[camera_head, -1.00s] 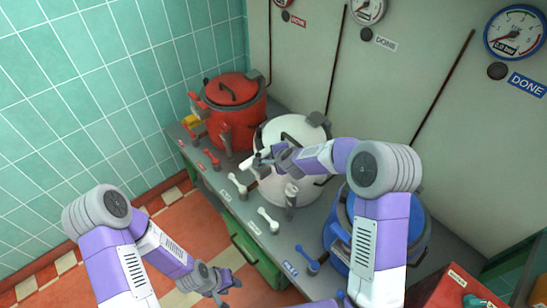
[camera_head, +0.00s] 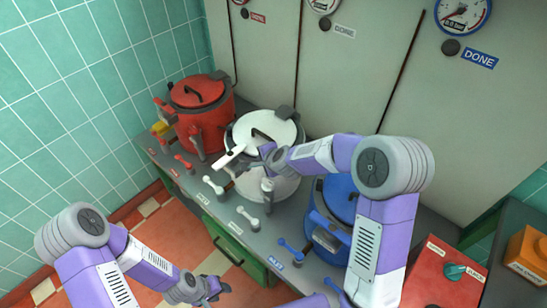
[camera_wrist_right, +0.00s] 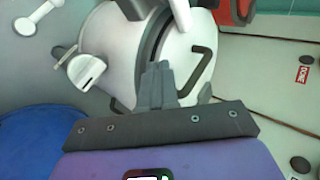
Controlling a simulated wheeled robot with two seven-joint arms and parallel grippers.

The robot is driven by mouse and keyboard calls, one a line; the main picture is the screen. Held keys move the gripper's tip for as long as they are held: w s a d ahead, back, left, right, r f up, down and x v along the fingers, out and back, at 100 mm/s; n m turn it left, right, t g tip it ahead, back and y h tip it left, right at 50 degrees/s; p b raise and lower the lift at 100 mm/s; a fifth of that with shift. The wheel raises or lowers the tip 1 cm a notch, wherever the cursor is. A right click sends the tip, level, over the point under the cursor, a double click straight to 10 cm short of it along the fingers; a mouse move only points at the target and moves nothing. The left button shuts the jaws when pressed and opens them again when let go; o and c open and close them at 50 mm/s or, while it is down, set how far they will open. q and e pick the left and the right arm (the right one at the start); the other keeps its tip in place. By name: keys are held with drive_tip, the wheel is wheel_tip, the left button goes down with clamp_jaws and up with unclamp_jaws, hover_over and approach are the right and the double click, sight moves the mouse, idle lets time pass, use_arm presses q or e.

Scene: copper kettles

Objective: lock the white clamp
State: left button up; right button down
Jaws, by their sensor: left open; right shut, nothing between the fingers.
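The white kettle (camera_head: 240,132) stands between the red and blue kettles, with its lid down. The white clamp (camera_head: 229,157) is a pale lever at the kettle's front left rim; I cannot tell whether it is fully seated. My right gripper (camera_head: 262,160) is at the kettle's front edge, just right of the clamp, and holds nothing. In the right wrist view its shut fingers (camera_wrist_right: 156,84) are over the white kettle (camera_wrist_right: 178,48); whether they touch it is unclear. My left gripper (camera_head: 216,287) is open and empty, low over the floor.
The red kettle (camera_head: 200,112) is left and the blue kettle (camera_head: 322,225) right on the grey bench. Small levers, such as a white one (camera_head: 248,217), line the front. A red box (camera_head: 430,280) is at right.

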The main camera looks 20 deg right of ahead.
drive_tip(key=s+d+r, duration=0.1)
drive_tip(key=r, duration=0.1)
drive_tip(key=s+d+r, duration=0.1)
drive_tip(key=s+r, duration=0.1)
drive_tip(key=shift+s+d+p, duration=0.15)
drive_tip(key=shift+s+p, duration=0.1)
drive_tip(key=shift+p, duration=0.15)
